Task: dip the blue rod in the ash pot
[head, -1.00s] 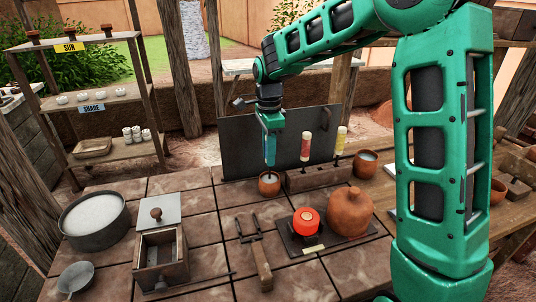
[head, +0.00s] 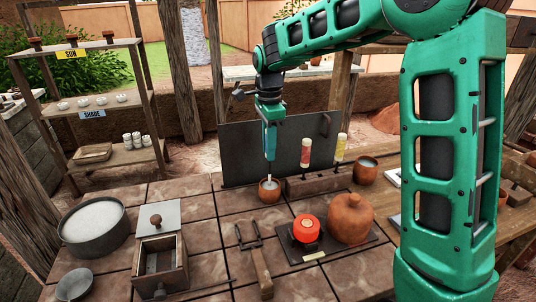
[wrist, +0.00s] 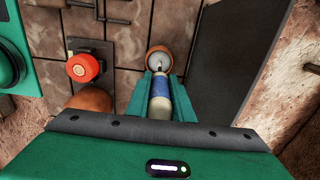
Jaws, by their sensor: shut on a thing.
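My gripper (head: 269,152) is shut on the blue rod and points down. The wrist view shows the rod (wrist: 161,90), pale with a blue band, between my fingers. Its thin lower end (head: 269,178) shows below the fingers in the head view. A small round clay pot (head: 269,192) with pale grey contents stands directly below. It also shows in the wrist view (wrist: 152,53). The rod's end is at the pot's mouth; I cannot tell whether it touches the contents.
A wooden rack (head: 320,185) holds a red-banded rod (head: 305,152) and a yellow-banded rod (head: 341,148). A dark upright panel (head: 235,150) stands behind.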

